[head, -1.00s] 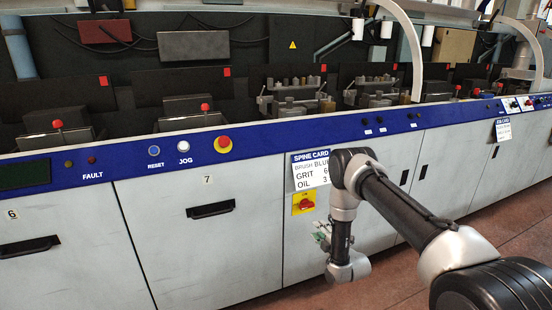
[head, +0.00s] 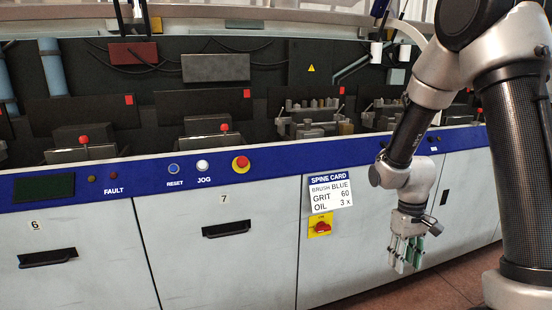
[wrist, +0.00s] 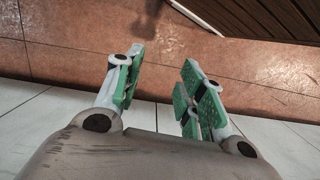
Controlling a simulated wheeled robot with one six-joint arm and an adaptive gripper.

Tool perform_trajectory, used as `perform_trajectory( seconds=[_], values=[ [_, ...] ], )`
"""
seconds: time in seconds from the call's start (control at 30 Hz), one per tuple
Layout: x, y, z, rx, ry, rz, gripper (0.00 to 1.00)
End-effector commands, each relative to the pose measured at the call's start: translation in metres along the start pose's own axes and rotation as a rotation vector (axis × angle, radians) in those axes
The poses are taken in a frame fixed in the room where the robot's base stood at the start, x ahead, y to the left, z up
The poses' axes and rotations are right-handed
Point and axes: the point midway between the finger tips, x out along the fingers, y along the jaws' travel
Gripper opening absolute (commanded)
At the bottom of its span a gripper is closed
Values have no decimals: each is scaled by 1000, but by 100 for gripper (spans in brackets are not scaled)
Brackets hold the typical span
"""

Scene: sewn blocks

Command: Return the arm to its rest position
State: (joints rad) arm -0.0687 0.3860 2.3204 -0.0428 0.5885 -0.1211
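My gripper (head: 406,254) hangs at the lower right of the head view, fingers pointing down, in front of the machine's grey cabinet doors. My arm rises above it along the right side of the picture. In the wrist view my gripper (wrist: 158,88) shows two fingers with green pads, set apart with a clear gap between them. Nothing is held there; the reddish floor (wrist: 150,70) shows through the gap.
The long machine (head: 180,260) with a blue control strip runs across the view. A spine card (head: 331,191) and a yellow-and-red switch (head: 320,226) are on its front, left of my gripper. Reddish floor (head: 440,288) lies open at lower right.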

Motion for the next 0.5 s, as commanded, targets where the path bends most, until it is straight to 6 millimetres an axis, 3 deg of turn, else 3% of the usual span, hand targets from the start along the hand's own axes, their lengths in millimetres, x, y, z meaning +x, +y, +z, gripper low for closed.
perform_trajectory(
  seconds=[0.03,0.2,0.4,0.5],
  values=[
    [-26,-1,18,37,2,-1,39],
    [-91,-8,86,145,3,-12,39],
    [-146,-17,150,196,112,-16,39],
    [-167,-19,168,208,226,-9,39]
  ],
)
